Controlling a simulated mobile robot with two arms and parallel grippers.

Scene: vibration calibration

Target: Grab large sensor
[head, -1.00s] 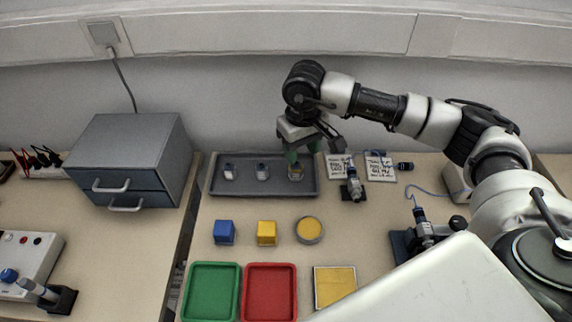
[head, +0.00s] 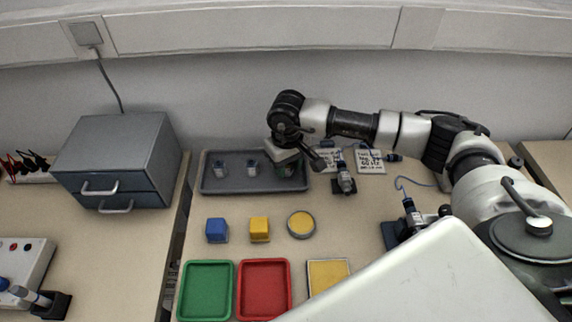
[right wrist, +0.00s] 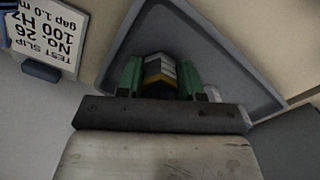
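The large sensor (right wrist: 159,72), a block with yellow, white and dark bands, stands at the right end of the grey tray (head: 236,185). In the head view my right gripper (head: 283,170) is low over that end and mostly hides the sensor. In the right wrist view the green fingers of my right gripper (right wrist: 160,78) lie against both sides of the sensor, with no gap seen. Its lower part is hidden by the gripper. Two smaller sensors stand in the tray, one at the left (head: 219,168) and one in the middle (head: 252,168). My left gripper is out of view.
Test slips (head: 369,160) and a small dark device (head: 345,180) are right of the tray. A blue block (head: 217,230), yellow block (head: 260,229) and round tin (head: 301,224) stand in front. Green (head: 207,290) and red trays (head: 264,289) lie nearer. A drawer cabinet (head: 118,150) stands left.

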